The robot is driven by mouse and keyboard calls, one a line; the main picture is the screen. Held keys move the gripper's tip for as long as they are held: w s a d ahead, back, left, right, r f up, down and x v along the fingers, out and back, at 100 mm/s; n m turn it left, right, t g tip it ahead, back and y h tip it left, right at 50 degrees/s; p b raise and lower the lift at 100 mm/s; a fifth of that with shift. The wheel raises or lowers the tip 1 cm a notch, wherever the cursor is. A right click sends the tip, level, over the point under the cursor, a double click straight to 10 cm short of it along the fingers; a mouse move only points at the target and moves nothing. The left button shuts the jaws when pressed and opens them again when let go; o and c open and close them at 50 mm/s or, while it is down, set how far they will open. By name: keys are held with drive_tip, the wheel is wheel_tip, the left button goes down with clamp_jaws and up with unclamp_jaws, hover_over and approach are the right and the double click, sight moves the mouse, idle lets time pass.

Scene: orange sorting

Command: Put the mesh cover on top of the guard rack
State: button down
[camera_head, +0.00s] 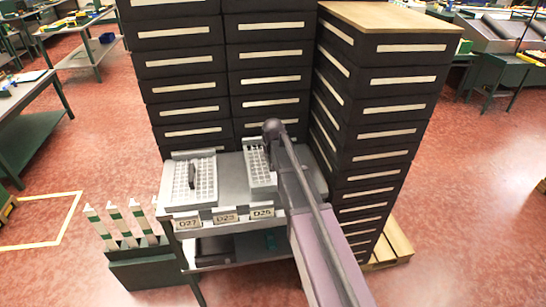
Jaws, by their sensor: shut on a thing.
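A pale grey mesh cover (207,186) with a dark upright handle lies at the left of a grey bench-like rack (232,180), above the label D27.
Tall stacks of dark drawers (182,90) stand right behind the rack, and another stack (385,110) stands at its right on a wooden pallet (392,245). A green stand (150,270) with white and green posts is at the front left. The red floor is open on both sides.

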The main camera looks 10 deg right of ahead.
drive_tip(key=shift+f+b, duration=1.35)
drive_tip(key=shift+f, duration=0.3)
drive_tip(key=c, duration=0.5)
unclamp_jaws()
drive_tip(key=shift+r, duration=0.1)
wheel_tip(320, 180, up, 8)
drive_tip(key=p, duration=0.8)
